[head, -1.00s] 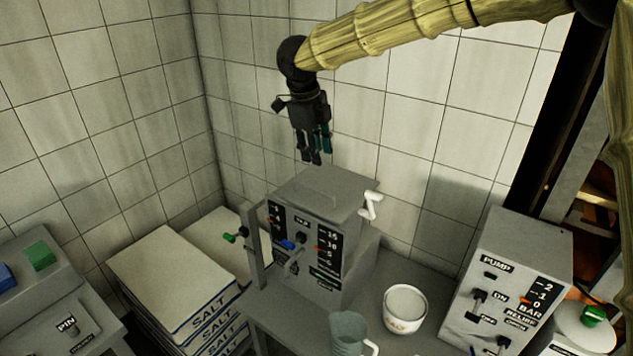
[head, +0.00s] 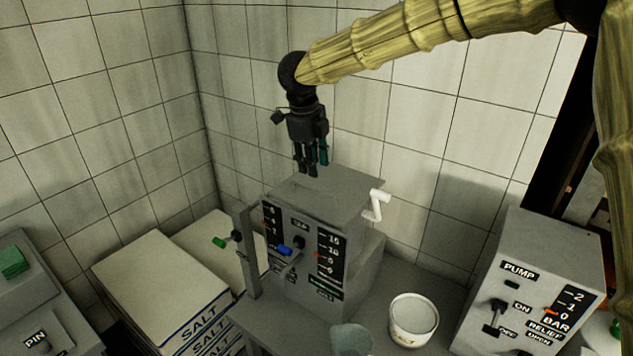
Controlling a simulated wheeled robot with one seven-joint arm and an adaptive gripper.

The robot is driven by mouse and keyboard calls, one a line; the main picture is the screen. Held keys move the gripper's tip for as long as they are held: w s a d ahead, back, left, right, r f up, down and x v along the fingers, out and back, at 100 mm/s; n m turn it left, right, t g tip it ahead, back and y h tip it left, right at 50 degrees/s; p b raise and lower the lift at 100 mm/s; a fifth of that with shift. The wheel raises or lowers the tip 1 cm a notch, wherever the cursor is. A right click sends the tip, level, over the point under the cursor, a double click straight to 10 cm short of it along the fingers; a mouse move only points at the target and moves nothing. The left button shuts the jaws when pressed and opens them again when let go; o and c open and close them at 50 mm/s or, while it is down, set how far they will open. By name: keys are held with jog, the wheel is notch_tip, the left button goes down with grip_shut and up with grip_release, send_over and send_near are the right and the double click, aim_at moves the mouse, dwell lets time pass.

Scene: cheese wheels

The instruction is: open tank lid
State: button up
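The tank appears to be the grey box (head: 300,285) on the grey bench, with gauge scales and small knobs on its front. Its flat grey top (head: 335,192) looks like the lid and lies level and closed. A white crank-shaped handle (head: 376,205) sticks out at the right end of the top. My gripper (head: 311,172) points down at the back left of the top, its fingertips close to the top's back edge in the picture. Whether they touch it, I cannot tell. The dark fingers are close together, and I see nothing held. Their opening is unclear.
A white tub (head: 413,320) and a grey-green jug (head: 351,340) stand in front of the box. A pump panel (head: 530,285) is at right. Stacked salt sacks (head: 165,285) are at left, near a green-tipped lever (head: 228,240). Tiled walls (head: 420,130) close off the back.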

aim_at(316, 190)
jog(key=f, duration=0.2)
jog(key=w+f+p, duration=0.1)
jog(key=f, duration=0.2)
jog(key=d+f+p, duration=0.1)
jog(key=f, duration=0.1)
jog(key=shift+w+f, duration=0.15)
jog(key=shift+f, duration=0.2)
grip_shut()
